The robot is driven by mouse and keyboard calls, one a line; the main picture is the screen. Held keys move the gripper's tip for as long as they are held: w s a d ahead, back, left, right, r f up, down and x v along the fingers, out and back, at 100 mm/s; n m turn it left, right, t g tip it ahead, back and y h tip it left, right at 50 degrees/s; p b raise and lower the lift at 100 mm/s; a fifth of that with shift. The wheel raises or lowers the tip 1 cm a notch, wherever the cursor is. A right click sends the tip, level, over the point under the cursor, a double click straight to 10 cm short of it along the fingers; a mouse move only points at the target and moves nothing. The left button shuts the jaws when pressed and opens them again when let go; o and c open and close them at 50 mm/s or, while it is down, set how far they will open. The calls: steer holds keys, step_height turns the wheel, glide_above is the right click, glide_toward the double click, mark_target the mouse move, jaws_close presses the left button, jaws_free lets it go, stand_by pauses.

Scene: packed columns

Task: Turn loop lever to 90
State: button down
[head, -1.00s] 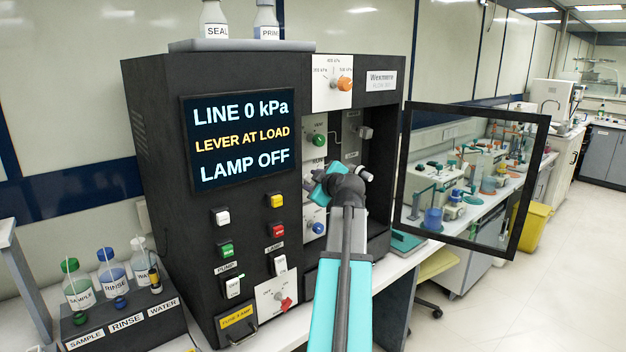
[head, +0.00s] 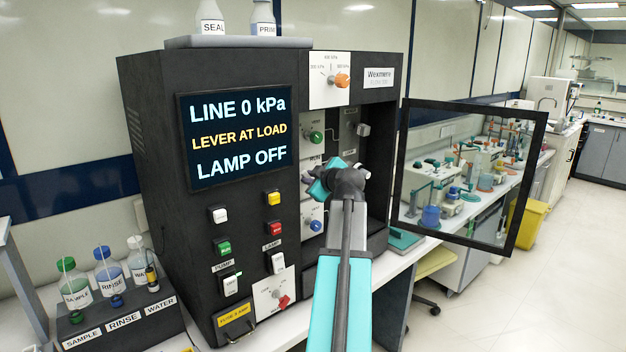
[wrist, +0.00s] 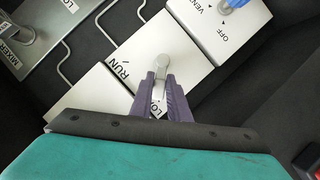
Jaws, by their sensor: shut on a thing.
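The loop lever (wrist: 165,65) is a grey metal handle on a white plate (wrist: 110,80) marked RUN, with a second, partly covered label starting "LO". In the wrist view my gripper (wrist: 160,92) has its two purple-grey fingers shut on the lever's handle, over the partly covered label. In the head view my arm reaches into the open bay of the black cabinet (head: 150,180), and its wrist hides most of the lever. The screen (head: 238,138) reads LINE 0 kPa, LEVER AT LOAD and LAMP OFF.
A blue vent knob (wrist: 232,4) sits on a plate marked VENT and OFF beside the lever plate. A mixer part (wrist: 18,32) is at the upper left. The glazed door (head: 474,180) stands open on the right. Labelled bottles (head: 108,270) stand in a rack at the left.

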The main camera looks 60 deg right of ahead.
steer(key=s+d+m+t+y+b, duration=0.2)
steer(key=d+m+y, duration=0.3)
steer(key=m, duration=0.6)
steer(key=shift+d+r+m+t+y+b, duration=0.2)
steer(key=shift+d+m+t+y+b, duration=0.2)
steer(key=shift+y, duration=0.8)
steer(key=c, duration=1.7)
jaws_free()
steer(key=shift+a+f, duration=0.15)
steer(key=shift+s, duration=0.1)
